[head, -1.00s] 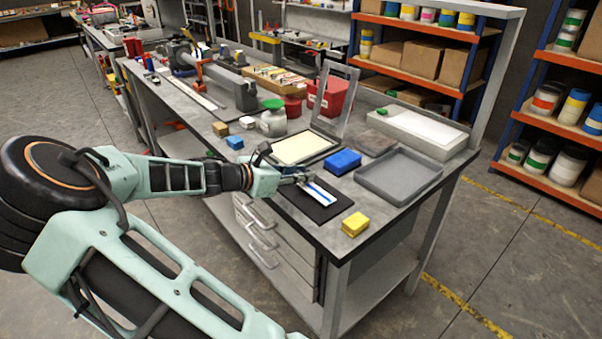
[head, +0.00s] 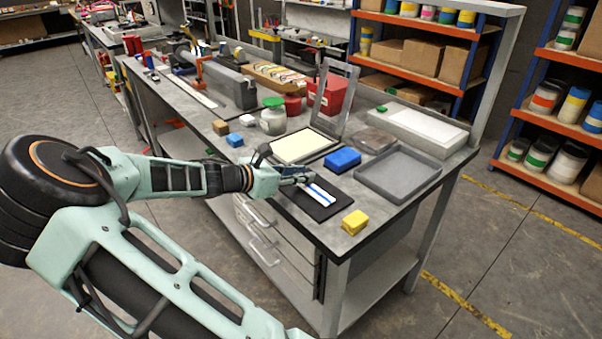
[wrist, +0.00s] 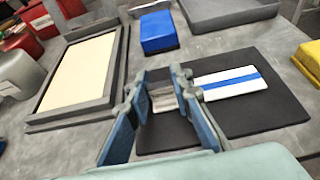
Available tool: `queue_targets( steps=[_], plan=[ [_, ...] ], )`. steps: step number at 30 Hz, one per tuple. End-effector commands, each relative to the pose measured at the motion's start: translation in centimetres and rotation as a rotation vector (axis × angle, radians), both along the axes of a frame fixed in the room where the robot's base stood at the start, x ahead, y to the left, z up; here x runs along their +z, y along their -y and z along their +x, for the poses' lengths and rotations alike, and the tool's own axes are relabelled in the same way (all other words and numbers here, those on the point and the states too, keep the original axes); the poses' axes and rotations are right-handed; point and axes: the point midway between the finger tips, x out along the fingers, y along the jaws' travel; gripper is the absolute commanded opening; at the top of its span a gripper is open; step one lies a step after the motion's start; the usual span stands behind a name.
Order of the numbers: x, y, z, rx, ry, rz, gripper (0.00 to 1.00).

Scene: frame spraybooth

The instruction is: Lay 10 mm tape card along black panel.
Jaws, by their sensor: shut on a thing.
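The tape card (head: 321,194) is a white strip with a blue stripe along it. It also shows in the wrist view (wrist: 245,83), over the black panel (head: 315,209), a flat dark square near the bench's front edge. The panel also shows in the wrist view (wrist: 265,118). My gripper (head: 300,180) is at the card's left end, over the panel. In the wrist view my gripper (wrist: 160,88) has its blue-padded fingers on either side of the card's greyish end and is shut on it. I cannot tell whether the card touches the panel.
A cream-filled framed screen (head: 302,147) lies behind my gripper. A blue block (head: 343,159) stands behind the panel, and a yellow block (head: 354,222) is to its right. A grey tray (head: 399,175) is at the back right. Jars and a red bin stand farther back.

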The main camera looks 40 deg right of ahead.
Motion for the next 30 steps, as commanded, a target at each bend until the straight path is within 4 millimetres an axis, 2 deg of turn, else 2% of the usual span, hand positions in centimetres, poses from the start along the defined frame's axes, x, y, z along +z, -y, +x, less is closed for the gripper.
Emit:
queue_targets(
  steps=[12,13,18,24,30],
  plan=[
    [-0.10,0.00,-0.01,0.000,0.001,0.000,0.07],
    [-0.10,0.00,-0.01,0.000,0.001,0.000,0.21],
    [-0.10,0.00,0.00,0.000,0.001,0.000,0.40],
    [-0.10,0.00,0.00,0.000,0.001,0.000,0.41],
    [-0.10,-0.01,0.00,0.000,0.001,0.000,0.58]
  ],
)
